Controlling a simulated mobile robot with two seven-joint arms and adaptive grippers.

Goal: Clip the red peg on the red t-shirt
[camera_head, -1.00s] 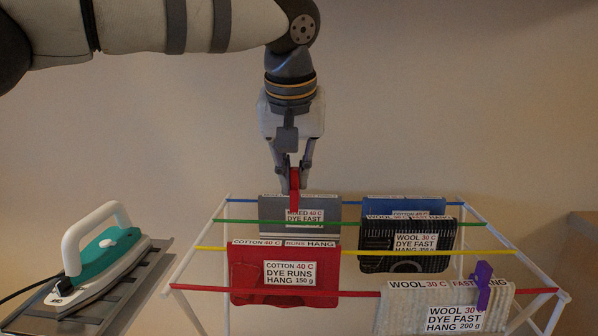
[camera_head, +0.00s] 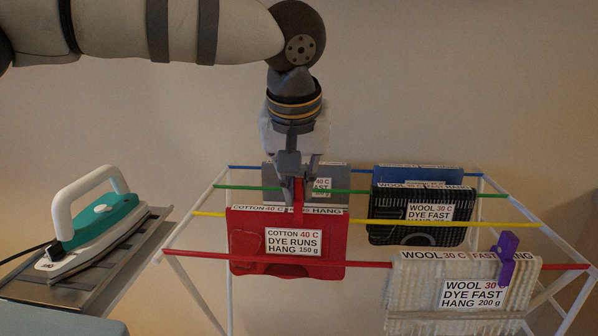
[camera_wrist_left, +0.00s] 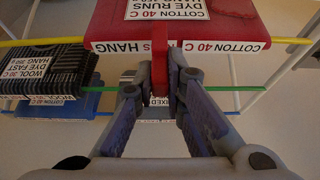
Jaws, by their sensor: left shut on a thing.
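The red t-shirt (camera_head: 285,264) hangs folded over the yellow line of the drying rack, with a label reading cotton 40 C, dye runs. My left gripper (camera_head: 296,190) points down and is shut on the red peg (camera_head: 298,197). The peg is at the top fold of the red t-shirt, in front of its top label in the head view. In the left wrist view the peg (camera_wrist_left: 160,70) overlaps the t-shirt's top edge (camera_wrist_left: 215,30) between the fingers (camera_wrist_left: 160,88). I cannot tell whether its jaws straddle the cloth. My right gripper is not in view.
A grey cloth (camera_head: 340,176) hangs just behind on the green and blue lines. A black item (camera_head: 400,233) and a blue one (camera_head: 415,177) hang to the right. A cream wool piece (camera_head: 415,290) with a purple peg (camera_head: 507,258) hangs in front. An iron (camera_head: 98,232) stands left.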

